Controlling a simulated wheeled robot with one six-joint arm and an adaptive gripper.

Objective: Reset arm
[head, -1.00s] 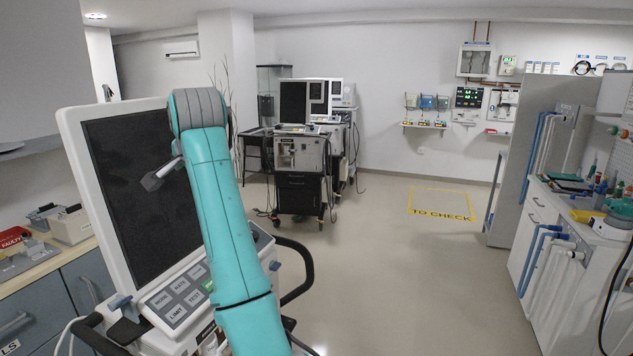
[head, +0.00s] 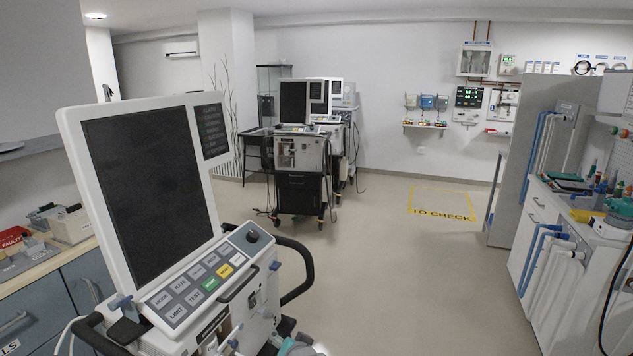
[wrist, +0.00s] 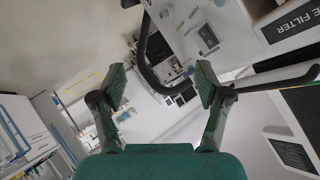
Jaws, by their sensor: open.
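My gripper (wrist: 158,88) shows in the wrist view with its two green fingers spread wide and nothing between them. In the head view only a small bit of my teal arm shows at the bottom edge; the gripper is out of that view. The nearest ventilator (head: 190,240) stands at the left of the head view, with a dark screen and a panel of grey, green and yellow keys. In the wrist view, white equipment (wrist: 210,35) with a black curved handle lies beyond the right finger, apart from it as far as I can tell.
More ventilators on carts (head: 300,165) stand further back. A yellow floor marking reading TO CHECK (head: 441,203) lies on open floor in the middle right. A white counter (head: 570,260) runs along the right. Drawers with a bench top (head: 50,265) stand at the left.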

